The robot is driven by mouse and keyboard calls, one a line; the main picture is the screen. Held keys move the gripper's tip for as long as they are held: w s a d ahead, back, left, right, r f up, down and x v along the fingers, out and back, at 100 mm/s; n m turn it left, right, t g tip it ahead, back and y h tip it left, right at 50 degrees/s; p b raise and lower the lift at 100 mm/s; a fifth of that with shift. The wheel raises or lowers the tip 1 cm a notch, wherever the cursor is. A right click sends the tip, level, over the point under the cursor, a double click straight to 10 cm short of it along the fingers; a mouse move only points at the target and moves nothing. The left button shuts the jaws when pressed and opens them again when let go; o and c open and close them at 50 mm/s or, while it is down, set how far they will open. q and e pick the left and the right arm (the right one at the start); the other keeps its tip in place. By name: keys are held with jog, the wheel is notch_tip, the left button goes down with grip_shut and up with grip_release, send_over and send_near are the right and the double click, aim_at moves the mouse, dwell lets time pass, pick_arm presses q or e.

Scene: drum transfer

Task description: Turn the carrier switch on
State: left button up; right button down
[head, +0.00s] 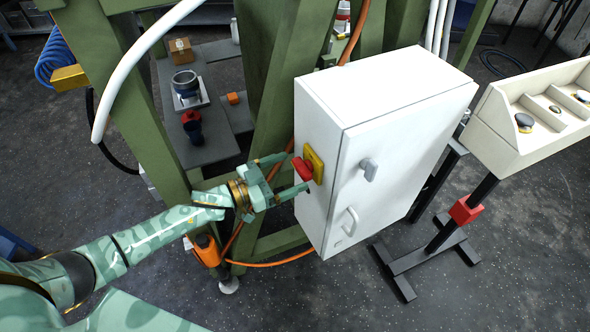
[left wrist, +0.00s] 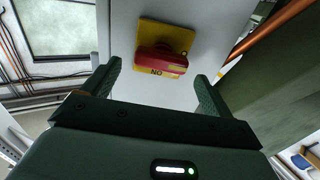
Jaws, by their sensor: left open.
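The carrier switch is a red handle (head: 301,169) on a yellow plate (head: 316,163), on the left side of a white cabinet (head: 335,205). In the left wrist view the red handle (left wrist: 161,61) lies roughly crosswise in the picture on its yellow plate (left wrist: 170,37). The lettering "ON" shows upside down at the plate's near edge. My left gripper (head: 294,172) is open and faces the switch; its fingers (left wrist: 160,82) stand to either side of the handle in the left wrist view. I cannot tell whether they touch it. My right gripper is out of view.
Green frame posts (head: 140,105) stand close to my left arm. An orange cable (head: 285,262) runs low behind the gripper. A cream control box (head: 495,140) on a dark stand is right of the cabinet. The floor at the lower right is clear.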

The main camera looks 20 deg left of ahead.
aim_at(304, 168)
pick_arm(q)
jog(key=shift+x, duration=1.25)
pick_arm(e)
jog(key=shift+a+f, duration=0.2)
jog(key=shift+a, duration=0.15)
pick_arm(q)
jog(key=c, duration=1)
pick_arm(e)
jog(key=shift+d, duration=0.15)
